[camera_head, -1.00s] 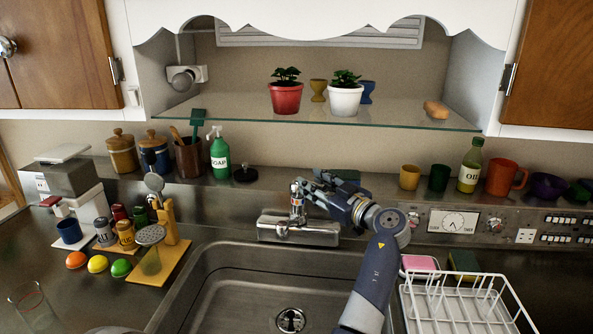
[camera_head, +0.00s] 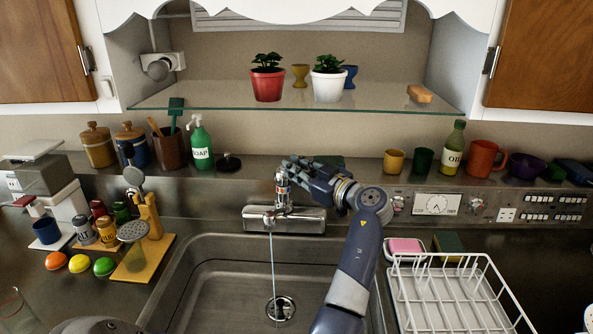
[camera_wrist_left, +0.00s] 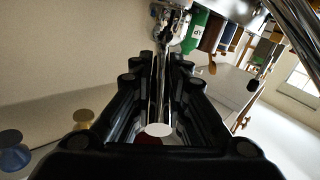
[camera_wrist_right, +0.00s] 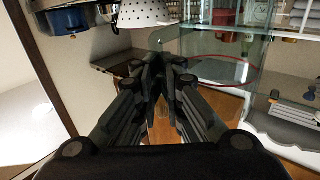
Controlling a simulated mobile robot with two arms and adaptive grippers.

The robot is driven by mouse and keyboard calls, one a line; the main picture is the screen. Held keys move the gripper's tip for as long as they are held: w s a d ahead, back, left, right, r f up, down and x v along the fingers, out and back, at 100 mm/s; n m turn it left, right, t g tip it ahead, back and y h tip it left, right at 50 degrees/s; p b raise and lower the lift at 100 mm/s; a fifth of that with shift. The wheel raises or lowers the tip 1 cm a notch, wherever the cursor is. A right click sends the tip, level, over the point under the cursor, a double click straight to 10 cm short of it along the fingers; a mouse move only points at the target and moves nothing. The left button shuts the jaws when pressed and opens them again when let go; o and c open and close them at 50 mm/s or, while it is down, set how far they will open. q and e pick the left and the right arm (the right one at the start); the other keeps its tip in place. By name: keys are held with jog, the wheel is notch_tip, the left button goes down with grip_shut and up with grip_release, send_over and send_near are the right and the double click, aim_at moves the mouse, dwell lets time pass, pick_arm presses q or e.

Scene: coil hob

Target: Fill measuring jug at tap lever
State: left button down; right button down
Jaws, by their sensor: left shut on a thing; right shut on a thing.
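My left gripper (camera_head: 290,170) is shut on the upright chrome tap lever (camera_head: 282,183) above the tap body (camera_head: 285,220). In the left wrist view, the chrome lever (camera_wrist_left: 160,95) lies between the fingers. A thin stream of water (camera_head: 272,262) falls from the spout into the sink, near the drain. A clear glass measuring jug with a red line (camera_head: 13,310) is partly in view at the lower left, away from the stream. In the right wrist view, my right gripper (camera_wrist_right: 160,68) is shut on the jug (camera_wrist_right: 226,68); the grip itself is mostly hidden. Its contents are unclear.
The sink (camera_head: 225,290) is clear under the spout. A white dish rack (camera_head: 455,295) stands right of it, beside a pink sponge (camera_head: 405,246). Shakers and a wooden utensil stand (camera_head: 147,250) are left. A glass shelf (camera_head: 210,98) with plants hangs above.

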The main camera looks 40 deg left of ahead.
pick_arm(q)
jog(key=shift+a+r+h, duration=0.35)
jog(key=shift+r+h, duration=0.15)
jog(key=shift+h, duration=0.5)
jog(key=c, duration=1.6)
grip_release()
jog(key=shift+a, duration=0.15)
jog(key=v, duration=0.7)
jog(key=shift+d, duration=0.3)
